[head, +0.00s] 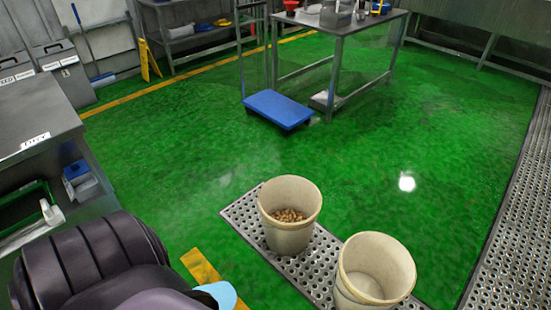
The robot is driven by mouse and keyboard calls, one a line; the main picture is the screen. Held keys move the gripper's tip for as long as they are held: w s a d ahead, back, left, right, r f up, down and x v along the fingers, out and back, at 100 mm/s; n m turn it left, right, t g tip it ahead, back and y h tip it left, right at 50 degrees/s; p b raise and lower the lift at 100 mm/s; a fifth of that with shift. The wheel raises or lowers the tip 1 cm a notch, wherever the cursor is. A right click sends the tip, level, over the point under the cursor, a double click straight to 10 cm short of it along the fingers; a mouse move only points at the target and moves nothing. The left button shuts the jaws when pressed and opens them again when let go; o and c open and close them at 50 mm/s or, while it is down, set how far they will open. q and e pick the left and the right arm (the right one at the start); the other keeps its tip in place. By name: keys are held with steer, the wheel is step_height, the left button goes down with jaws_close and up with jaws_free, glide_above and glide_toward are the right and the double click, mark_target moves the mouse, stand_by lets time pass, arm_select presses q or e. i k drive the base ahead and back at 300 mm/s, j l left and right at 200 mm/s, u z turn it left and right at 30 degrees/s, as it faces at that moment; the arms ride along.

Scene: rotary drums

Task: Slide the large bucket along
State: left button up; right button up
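Two cream buckets stand upright on a perforated metal strip (243,215) in the head view. The farther bucket (288,238) holds a layer of small brown pieces at its bottom. The nearer bucket (352,295) at the lower right looks empty, and its base is cut off by the picture edge. It looks slightly bigger, but it is also closer, so I cannot tell which bucket is the large one. My dark left arm shows at the lower left, apart from both buckets. Neither of my grippers can be made out.
A blue platform trolley (277,109) stands beside a metal table (340,30) at the back. A grey counter (35,115) is on the left. A perforated floor grate (515,215) runs along the right. The green floor (400,130) between is open.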

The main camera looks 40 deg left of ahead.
mark_target(289, 205)
steer(key=u, duration=1.25)
